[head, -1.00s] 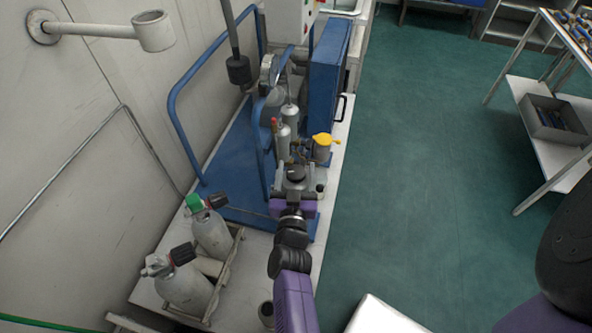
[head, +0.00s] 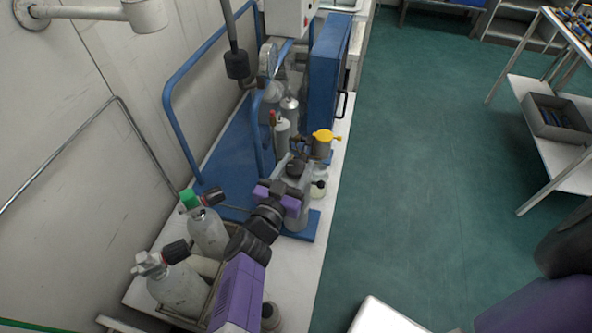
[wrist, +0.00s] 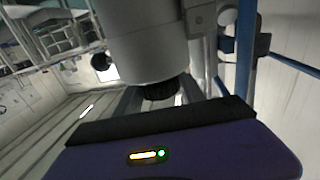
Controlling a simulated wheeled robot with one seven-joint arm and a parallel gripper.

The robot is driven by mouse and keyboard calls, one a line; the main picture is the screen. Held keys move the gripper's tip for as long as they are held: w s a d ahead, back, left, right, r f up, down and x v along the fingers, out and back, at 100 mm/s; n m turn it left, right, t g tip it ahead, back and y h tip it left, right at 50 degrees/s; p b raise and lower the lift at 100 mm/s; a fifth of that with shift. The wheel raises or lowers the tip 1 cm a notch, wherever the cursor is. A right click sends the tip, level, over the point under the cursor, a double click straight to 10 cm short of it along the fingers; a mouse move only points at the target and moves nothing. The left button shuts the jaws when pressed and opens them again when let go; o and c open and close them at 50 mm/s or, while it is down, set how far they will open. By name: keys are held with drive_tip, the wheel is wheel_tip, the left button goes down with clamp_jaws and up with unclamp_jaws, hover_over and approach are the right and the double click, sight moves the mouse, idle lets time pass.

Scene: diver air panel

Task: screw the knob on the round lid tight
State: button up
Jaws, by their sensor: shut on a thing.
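The black knob (head: 296,167) stands on top of a grey upright canister (head: 301,218) with a round lid, near the front end of the blue frame. My gripper (head: 293,174), with purple parts at its base, reaches it from the lower left and its fingers are shut on the knob. In the wrist view the knurled black knob (wrist: 162,88) shows between the fingers, beside the wide grey round body (wrist: 155,40). The lid's seam is too hidden by the fingers to tell how tightly it sits.
Two grey cylinders with valves (head: 180,288) stand in a rack left of my arm. A yellow-topped part (head: 323,136), small silver cylinders (head: 290,110) and a blue cabinet (head: 328,75) stand behind the canister.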

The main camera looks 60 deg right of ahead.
sight(291, 175)
drive_tip(key=shift+m+g, duration=0.3)
drive_tip(key=shift+g, duration=0.1)
drive_tip(key=o, duration=1.4)
drive_tip(key=shift+c, duration=0.2)
drive_tip(key=shift+a, duration=0.1)
drive_tip(key=a, duration=0.5)
drive_tip(key=s+a+b, duration=0.1)
drive_tip(key=a, duration=0.1)
drive_tip(key=shift+a, duration=0.3)
drive_tip(key=shift+a, duration=0.1)
